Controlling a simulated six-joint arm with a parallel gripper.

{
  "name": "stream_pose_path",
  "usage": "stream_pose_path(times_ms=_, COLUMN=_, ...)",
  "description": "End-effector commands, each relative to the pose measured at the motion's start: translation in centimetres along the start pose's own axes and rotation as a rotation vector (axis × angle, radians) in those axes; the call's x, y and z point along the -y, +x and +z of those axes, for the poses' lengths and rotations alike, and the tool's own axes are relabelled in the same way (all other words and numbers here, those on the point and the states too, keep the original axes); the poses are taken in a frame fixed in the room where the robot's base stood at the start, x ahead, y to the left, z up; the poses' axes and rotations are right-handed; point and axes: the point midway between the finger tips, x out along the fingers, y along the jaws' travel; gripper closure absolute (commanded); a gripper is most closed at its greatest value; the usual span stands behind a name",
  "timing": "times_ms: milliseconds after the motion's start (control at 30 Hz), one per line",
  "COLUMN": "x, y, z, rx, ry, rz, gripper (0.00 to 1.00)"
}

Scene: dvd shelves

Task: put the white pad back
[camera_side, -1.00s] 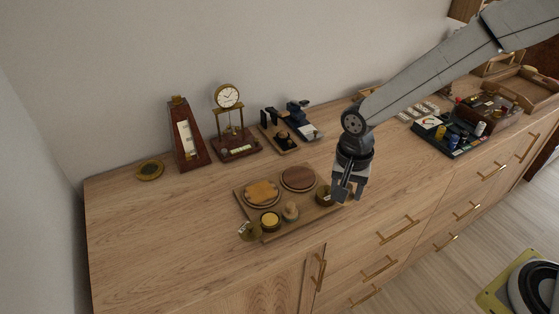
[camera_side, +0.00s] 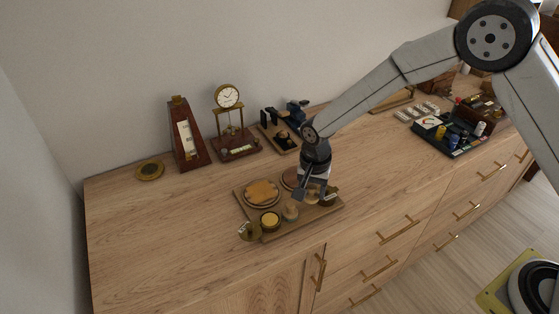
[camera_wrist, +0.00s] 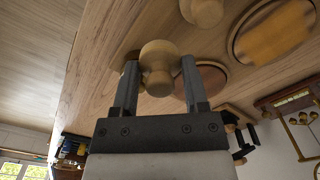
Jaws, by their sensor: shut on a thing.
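My gripper (camera_side: 306,194) is low over the right part of the wooden tray (camera_side: 277,234). In the wrist view, its fingers (camera_wrist: 158,85) are shut around a pale wooden knobbed piece (camera_wrist: 158,53), narrower toward my palm and wider away from it. No white face shows on it; I cannot tell whether it is the white pad or touches the tray. A similar pale knob (camera_side: 290,211) stands on the tray just left of my gripper; it also shows in the wrist view (camera_wrist: 203,10).
The tray also holds an orange-brown disc (camera_side: 262,192), a darker disc (camera_side: 289,178) partly behind my gripper, a yellow-topped tin (camera_side: 270,220) and a dark tin (camera_side: 329,197). A metronome (camera_side: 188,138) and a clock (camera_side: 228,97) stand behind.

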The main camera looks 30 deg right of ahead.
Motion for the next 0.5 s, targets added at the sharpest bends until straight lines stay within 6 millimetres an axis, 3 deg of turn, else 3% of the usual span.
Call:
stream_pose_path(times_ms=267, x=0.2, y=0.3, z=-0.1, rx=0.0, ry=0.0, rz=0.0, gripper=0.9)
stream_pose_path(times_ms=500, x=0.4, y=2.5, z=-0.3, rx=0.001, ry=0.0, rz=0.003, gripper=0.9)
